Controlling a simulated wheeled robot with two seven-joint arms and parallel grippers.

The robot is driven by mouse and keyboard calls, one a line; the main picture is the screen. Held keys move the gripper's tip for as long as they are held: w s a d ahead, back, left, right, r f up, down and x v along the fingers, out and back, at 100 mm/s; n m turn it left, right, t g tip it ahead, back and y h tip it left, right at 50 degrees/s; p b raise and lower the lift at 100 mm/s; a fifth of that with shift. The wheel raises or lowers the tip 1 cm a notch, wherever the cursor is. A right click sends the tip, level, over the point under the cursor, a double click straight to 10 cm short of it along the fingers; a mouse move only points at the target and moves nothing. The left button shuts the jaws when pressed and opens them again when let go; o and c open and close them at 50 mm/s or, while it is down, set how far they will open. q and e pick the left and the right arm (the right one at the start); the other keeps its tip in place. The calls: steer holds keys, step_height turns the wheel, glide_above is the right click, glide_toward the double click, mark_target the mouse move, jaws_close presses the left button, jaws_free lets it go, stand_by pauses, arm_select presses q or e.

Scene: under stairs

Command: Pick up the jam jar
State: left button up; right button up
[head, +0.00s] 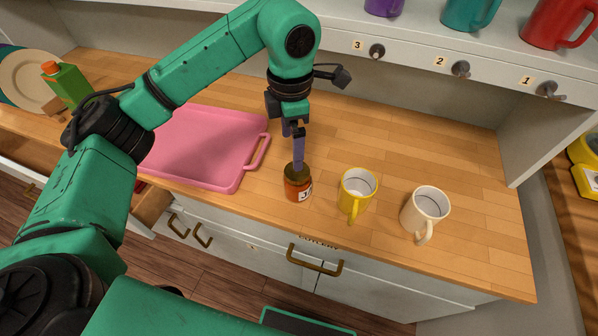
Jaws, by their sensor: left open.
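The jam jar (297,189) stands upright on the wooden counter, near its front edge. It has a dark gold lid, reddish-brown contents and a white label partly seen at its right side. My left gripper (298,158) points down right above the jar, with its purple fingers overlapping the lid in the picture. It is open. The fingers line up one behind the other, so I cannot tell whether they touch the lid or straddle it. My right gripper is not in view.
A yellow mug (354,198) and a cream mug (428,208) stand to the jar's right. A pink tray (195,145) lies to its left. Hooks (461,69) and a mug shelf (420,30) are behind. The counter's right side is clear.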

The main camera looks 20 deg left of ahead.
mark_target(297, 182)
arm_select(q)
steer(key=f+p, duration=0.1)
steer(key=f, duration=0.3)
steer(key=f+p, duration=0.2)
steer(key=f, duration=0.2)
steer(key=d+f+p, duration=0.1)
steer(key=f+p, duration=0.1)
steer(key=f, duration=0.2)
steer(key=shift+s+d+f, duration=0.1)
steer(key=shift+s+f, duration=0.2)
steer(key=shift+f, duration=0.35)
steer(key=shift+w, duration=0.1)
jaws_close()
